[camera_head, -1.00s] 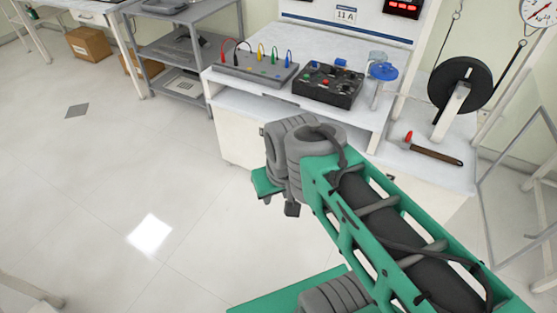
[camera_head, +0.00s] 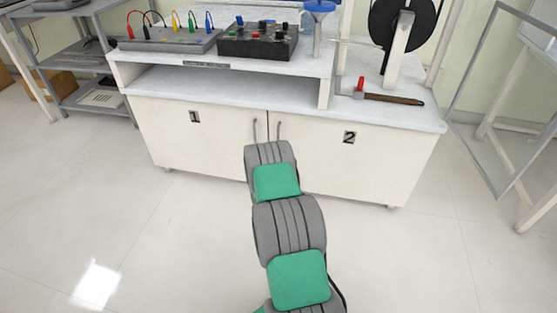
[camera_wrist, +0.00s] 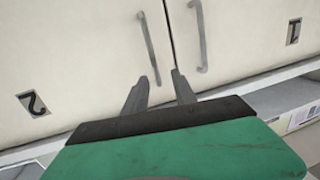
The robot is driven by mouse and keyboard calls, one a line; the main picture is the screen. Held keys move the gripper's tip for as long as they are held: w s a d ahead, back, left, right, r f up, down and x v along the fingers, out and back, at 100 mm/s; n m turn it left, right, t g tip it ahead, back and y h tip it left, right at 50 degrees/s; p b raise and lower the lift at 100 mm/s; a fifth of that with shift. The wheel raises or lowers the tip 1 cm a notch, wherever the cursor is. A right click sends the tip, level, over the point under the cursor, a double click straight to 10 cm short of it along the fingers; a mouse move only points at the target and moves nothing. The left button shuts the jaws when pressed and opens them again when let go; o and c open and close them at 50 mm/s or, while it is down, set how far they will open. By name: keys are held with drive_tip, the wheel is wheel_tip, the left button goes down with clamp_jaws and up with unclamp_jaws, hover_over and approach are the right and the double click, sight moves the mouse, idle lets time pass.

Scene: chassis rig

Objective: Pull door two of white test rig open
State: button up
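The white test rig (camera_head: 160,78) stands ahead, with door one (camera_head: 205,150) on the left and door two (camera_head: 345,165) on the right, both closed. Door two's grey bar handle (camera_head: 279,131) is beside the centre seam, next to door one's handle (camera_head: 255,130). In the wrist view the rig appears upside down, with door two (camera_wrist: 75,60) on the left and its handle (camera_wrist: 149,45) upright. My gripper (camera_wrist: 160,75) is open there; one end of that handle shows between its fingers. Depth and contact cannot be told. My arm hides the gripper in the head view.
On the rig's top are a grey box with coloured leads (camera_head: 165,40), a black control box (camera_head: 258,40) and a hammer (camera_head: 390,98). A grey shelf (camera_head: 85,60) stands at left and a framed panel (camera_head: 505,100) at right. The floor before the doors is clear.

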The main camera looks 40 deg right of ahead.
drive_tip(key=w+d+f+b, duration=0.2)
drive_tip(key=w+d, duration=0.2)
drive_tip(key=d, duration=0.1)
drive_tip(key=shift+w+d+f+t+b, duration=0.3)
drive_tip(key=shift+w+f, duration=0.05)
drive_tip(key=shift+f, duration=0.05)
drive_tip(key=shift+c, duration=0.4)
clamp_jaws()
idle(0.8)
